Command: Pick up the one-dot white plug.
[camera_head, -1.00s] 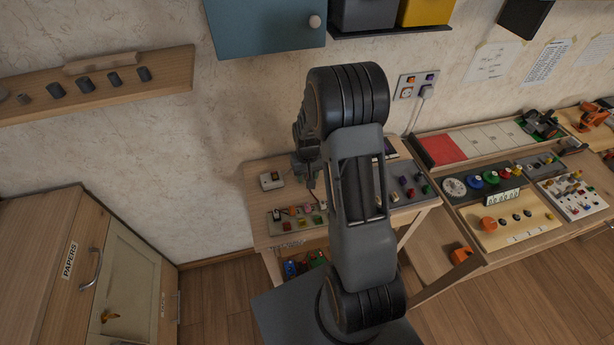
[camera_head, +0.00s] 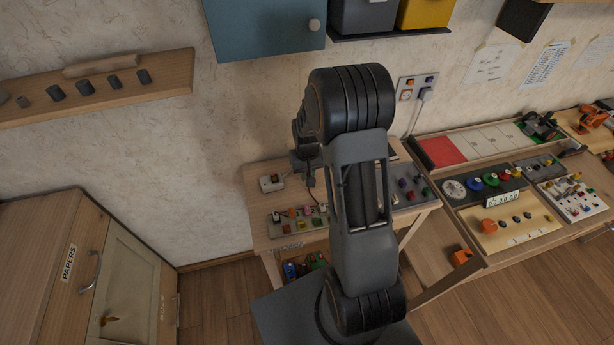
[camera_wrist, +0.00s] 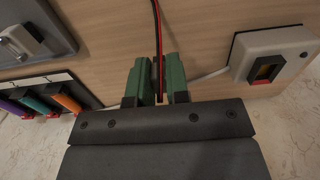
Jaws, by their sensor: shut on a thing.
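In the wrist view my gripper (camera_wrist: 157,80) has its two green fingers close together, with a pair of red and black wires (camera_wrist: 157,35) running out from between them. The end they hold is mostly hidden, and I see no white body or dot on it. In the head view my gripper (camera_head: 308,176) is small and dark above the small table, partly behind my arm. I cannot make out a one-dot white plug for certain in either view.
A pale switch box (camera_head: 270,183) stands at the table's back left; it is at the right in the wrist view (camera_wrist: 283,42), with a pale cable. A grey tray (camera_head: 285,229) with several coloured pieces lies at the front. A grey panel (camera_head: 403,183) is at right.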

